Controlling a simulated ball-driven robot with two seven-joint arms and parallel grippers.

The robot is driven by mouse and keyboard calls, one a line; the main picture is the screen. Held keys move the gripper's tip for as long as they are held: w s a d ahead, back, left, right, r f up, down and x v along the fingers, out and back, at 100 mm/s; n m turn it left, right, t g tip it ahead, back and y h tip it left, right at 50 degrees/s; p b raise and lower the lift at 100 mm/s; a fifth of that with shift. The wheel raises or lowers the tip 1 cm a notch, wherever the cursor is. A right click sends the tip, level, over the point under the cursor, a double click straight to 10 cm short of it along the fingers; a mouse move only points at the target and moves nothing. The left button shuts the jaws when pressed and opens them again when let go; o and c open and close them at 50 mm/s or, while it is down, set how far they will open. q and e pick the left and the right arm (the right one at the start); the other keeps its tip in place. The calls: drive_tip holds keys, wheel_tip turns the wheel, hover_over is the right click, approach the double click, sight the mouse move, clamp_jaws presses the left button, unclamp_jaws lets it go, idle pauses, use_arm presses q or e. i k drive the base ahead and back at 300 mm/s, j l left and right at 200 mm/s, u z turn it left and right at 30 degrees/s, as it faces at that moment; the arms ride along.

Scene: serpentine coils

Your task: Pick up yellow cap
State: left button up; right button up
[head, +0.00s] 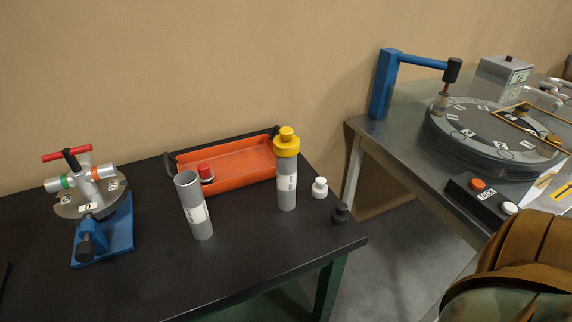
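The yellow cap (286,142) sits on top of an upright grey cylinder (287,190) with a white label. It stands on the black table, at the front right of the orange tray. Neither of my grippers is in the head view, so nothing is seen holding or touching the cap.
An open grey cylinder (195,207) stands to the left on the black table (250,255). A red cap (205,171) is at the orange tray (240,178). White (319,188) and black (340,212) caps stand right. A blue-based device (104,230) is left; a metal table (400,140) is right.

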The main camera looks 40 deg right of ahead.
sight(286, 144)
drive_tip(key=l+z, duration=0.45)
drive_tip(key=l, duration=0.7)
drive_tip(key=k, duration=0.5)
